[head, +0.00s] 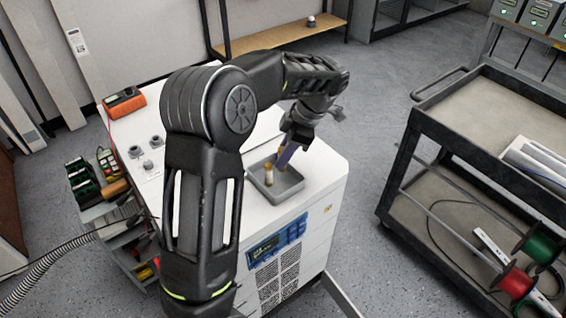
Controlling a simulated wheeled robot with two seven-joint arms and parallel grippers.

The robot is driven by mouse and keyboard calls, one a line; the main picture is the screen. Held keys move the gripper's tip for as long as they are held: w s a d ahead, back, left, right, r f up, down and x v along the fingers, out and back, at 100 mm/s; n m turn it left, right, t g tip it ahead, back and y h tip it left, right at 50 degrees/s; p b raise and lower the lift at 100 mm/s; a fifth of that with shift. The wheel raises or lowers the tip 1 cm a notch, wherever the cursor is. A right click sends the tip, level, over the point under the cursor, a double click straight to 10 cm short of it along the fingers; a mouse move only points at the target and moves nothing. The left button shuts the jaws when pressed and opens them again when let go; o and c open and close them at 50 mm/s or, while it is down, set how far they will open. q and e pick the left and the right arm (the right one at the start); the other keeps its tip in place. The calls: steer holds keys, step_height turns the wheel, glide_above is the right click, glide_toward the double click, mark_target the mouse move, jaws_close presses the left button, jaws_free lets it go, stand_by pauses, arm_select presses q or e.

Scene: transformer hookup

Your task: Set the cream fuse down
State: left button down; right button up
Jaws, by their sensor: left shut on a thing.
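A cream fuse (268,175) with brass-coloured ends stands roughly upright in the left part of a grey square tray (291,191) on the white cabinet top. My left gripper (289,148) reaches down over the tray from behind. It is shut on a slim violet fuse (287,156) with a brass-coloured lower end, held tilted. That end is close beside the cream fuse; I cannot tell whether it touches the tray. The jaws hide part of the held fuse. My right gripper is not in view.
The white cabinet (316,190) has sockets and an orange meter (124,103) on its left side. A dark cart (478,130) with cable spools stands at the right, across open floor. A side rack (99,186) holds green and black items.

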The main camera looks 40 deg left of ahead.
arm_select(q)
step_height(320, 180, down, 2)
steer(key=shift+f+p, duration=0.2)
steer(key=shift+p, duration=0.1)
steer(key=shift+f, duration=0.15)
steer(key=shift+f, duration=0.1)
steer(key=c, duration=1.8)
jaws_free()
steer(key=shift+f, duration=0.1)
steer(key=o, duration=0.5)
steer(key=shift+c, duration=0.2)
steer(key=shift+r, duration=0.25)
steer(key=v, duration=0.2)
steer(key=shift+w+d+r, duration=0.1)
steer(key=shift+r, duration=0.15)
steer(key=p+v, duration=0.6)
steer(key=v, duration=0.3)
steer(key=shift+r, duration=0.2)
